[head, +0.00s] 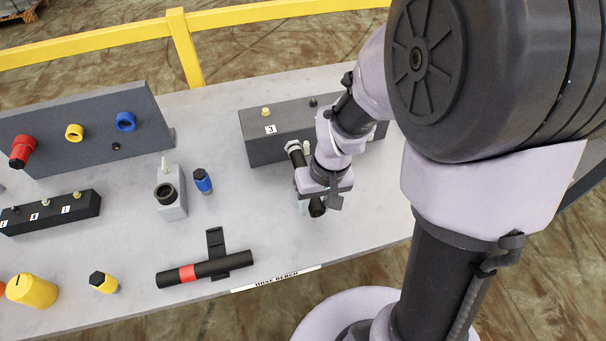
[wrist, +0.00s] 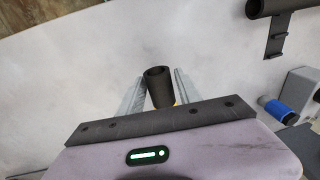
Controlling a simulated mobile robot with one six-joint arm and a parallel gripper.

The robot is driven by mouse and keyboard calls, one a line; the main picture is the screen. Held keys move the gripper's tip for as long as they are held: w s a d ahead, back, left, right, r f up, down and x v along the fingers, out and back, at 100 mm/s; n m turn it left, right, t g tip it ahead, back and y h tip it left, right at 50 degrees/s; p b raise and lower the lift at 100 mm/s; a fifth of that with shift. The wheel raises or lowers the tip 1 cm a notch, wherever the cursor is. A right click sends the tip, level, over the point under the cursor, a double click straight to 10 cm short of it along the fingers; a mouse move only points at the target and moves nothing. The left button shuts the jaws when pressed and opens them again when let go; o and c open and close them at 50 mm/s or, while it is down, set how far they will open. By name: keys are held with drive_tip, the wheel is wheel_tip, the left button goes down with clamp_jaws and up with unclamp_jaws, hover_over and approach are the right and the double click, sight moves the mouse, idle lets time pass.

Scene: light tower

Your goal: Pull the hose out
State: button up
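The hose is a short black tube (head: 317,207) that sticks out from under my gripper in the head view. A pale ring and dark fitting (head: 297,152) show on the far side of my gripper, beside a dark grey block marked 3 (head: 270,150). My gripper hides the stretch between. In the wrist view the hose's open black end (wrist: 158,85) stands between the two grey fingers of my gripper (wrist: 159,88). The fingers are open around it, with narrow gaps. A bit of yellow shows behind the hose.
A red-banded black tube (head: 190,274) lies on a holder at the front edge. A blue fitting (head: 202,181) and grey block (head: 171,195) stand left of my gripper. Further left are a grey panel (head: 60,145) and a yellow cap (head: 32,290). A yellow rail (head: 90,42) runs behind.

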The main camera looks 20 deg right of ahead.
clamp_jaws()
drive_tip(key=shift+s, duration=0.2)
drive_tip(key=shift+s+b, duration=0.5)
drive_tip(key=shift+s, duration=2.45)
